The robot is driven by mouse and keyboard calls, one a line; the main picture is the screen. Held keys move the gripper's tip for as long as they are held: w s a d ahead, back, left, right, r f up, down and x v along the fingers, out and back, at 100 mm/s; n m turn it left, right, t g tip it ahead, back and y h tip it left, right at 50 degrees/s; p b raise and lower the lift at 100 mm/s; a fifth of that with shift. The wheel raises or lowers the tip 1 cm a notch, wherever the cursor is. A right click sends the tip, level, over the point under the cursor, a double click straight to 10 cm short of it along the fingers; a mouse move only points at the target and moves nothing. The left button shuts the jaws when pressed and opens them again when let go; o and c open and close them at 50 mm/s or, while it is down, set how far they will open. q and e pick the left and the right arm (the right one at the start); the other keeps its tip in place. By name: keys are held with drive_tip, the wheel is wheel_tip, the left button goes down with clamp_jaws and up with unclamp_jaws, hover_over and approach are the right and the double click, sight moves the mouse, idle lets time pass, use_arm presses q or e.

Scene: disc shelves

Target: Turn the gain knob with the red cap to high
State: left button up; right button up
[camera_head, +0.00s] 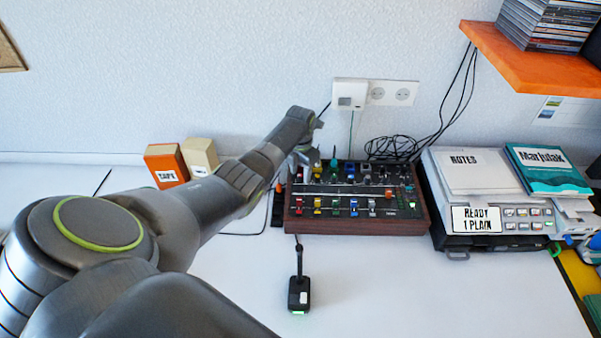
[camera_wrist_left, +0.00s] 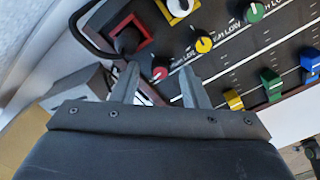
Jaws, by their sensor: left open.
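The mixer (camera_head: 355,225) is a dark panel with wooden sides on the white desk. In the left wrist view, the red-capped gain knob (camera_wrist_left: 160,73) is at the panel's edge, beside a yellow-capped knob (camera_wrist_left: 204,45) and a green-capped knob (camera_wrist_left: 254,12). My left gripper (camera_wrist_left: 160,82) is open, with one fingertip on each side of the red knob in that picture. I cannot tell whether they touch it. In the head view, the gripper (camera_head: 308,158) is over the mixer's back left corner and hides the red knob. The knob's setting is too small to read.
Yellow (camera_wrist_left: 233,99), green (camera_wrist_left: 271,85) and blue (camera_wrist_left: 310,65) faders stand near the gripper. A black piece in a red square (camera_wrist_left: 130,38) is close to the left finger. A grey machine (camera_head: 490,215) stands right of the mixer; the desk in front is mostly clear.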

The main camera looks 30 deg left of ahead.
use_arm(q)
drive_tip(key=shift+f, duration=0.25)
drive_tip(key=shift+c, duration=0.4)
clamp_jaws()
